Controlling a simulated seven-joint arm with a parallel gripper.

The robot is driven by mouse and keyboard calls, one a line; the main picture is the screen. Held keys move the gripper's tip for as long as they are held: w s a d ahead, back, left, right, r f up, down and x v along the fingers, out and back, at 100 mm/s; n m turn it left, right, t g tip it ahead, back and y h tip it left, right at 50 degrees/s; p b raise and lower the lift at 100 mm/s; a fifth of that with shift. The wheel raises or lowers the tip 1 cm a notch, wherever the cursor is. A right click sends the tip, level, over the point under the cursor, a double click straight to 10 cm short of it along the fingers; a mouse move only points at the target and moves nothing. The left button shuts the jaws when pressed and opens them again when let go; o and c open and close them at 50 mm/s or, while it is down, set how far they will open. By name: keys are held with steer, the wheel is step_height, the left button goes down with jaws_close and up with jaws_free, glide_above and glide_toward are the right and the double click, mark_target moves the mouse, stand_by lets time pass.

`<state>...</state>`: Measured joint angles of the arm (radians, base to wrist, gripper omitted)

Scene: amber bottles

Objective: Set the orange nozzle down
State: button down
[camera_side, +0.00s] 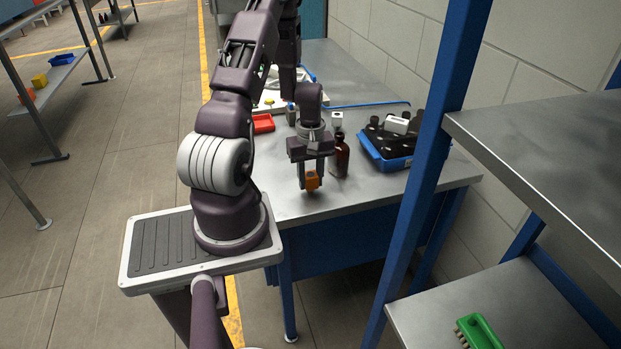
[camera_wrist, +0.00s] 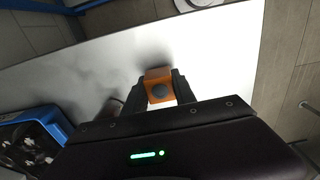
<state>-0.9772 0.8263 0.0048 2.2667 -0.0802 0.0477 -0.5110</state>
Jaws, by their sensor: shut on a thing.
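The orange nozzle (camera_side: 312,181) is between the fingers of my gripper (camera_side: 311,179), low over the front part of the metal table (camera_side: 355,193). I cannot tell whether the nozzle touches the table top. An amber bottle (camera_side: 340,157) with a dark cap stands upright just right of my gripper.
A blue tray (camera_side: 384,161) holding dark items and a pale block stands to the right. A red tray (camera_side: 263,124) and a small white block (camera_side: 336,119) lie farther back. A blue post (camera_side: 433,130) rises on the right. The table's front edge is close.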

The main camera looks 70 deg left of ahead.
mark_target(311, 175)
steer(key=c, duration=1)
jaws_free()
steer(key=shift+f, duration=0.1)
steer(key=shift+r, duration=0.45)
step_height(311, 175, up, 12)
steer(key=w+d+r+m+t+y, duration=0.15)
steer(key=w+d+r+m, duration=0.25)
steer(key=d+r+m, duration=0.55)
steer(key=s+d+r+m+t, duration=0.1)
steer(key=s+d+r+m, duration=0.1)
steer(key=d, duration=0.4)
steer(key=s+d+r+m+t+h, duration=0.1)
steer(key=s+d+r+m, duration=0.2)
steer(key=s+d, duration=0.2)
steer(key=s+d+r+m+t, duration=0.2)
steer(key=s+d+r+m, duration=0.1)
steer(key=d, duration=0.4)
steer(key=shift+s+d+r+m+h, duration=0.1)
steer(key=shift+s+r+m+h, duration=0.15)
steer(key=shift+r, duration=0.1)
